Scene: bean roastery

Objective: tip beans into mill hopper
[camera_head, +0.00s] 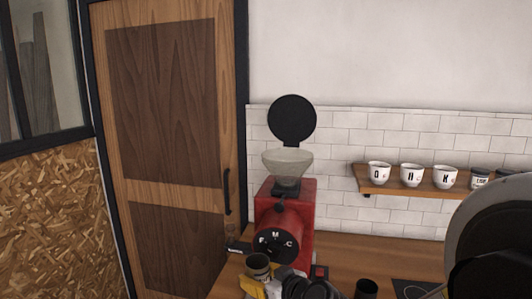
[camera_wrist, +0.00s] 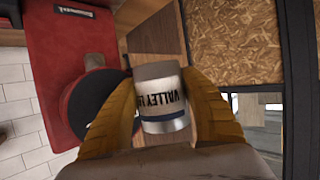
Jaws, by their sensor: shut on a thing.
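The red mill (camera_head: 288,215) stands on the wooden counter. Its translucent hopper (camera_head: 287,165) sits on top, with the round black lid (camera_head: 292,120) raised behind it. My gripper (camera_head: 262,284) is in front of the mill, below hopper height. In the wrist view, its yellow fingers (camera_wrist: 158,108) are shut on the sides of a bean can (camera_wrist: 162,100) with a pale label reading "VALLEY" and a blue band. The can also shows in the head view (camera_head: 258,268), roughly upright, with its dark mouth up. I cannot make out the beans inside. The red mill body (camera_wrist: 75,50) is beside the can in the wrist view.
A shelf (camera_head: 405,186) with several lettered white cups is on the tiled wall at right. A small dark cup (camera_head: 366,288) stands on the counter (camera_head: 350,258). A wooden door (camera_head: 165,110) is at left. The space left of the hopper looks clear.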

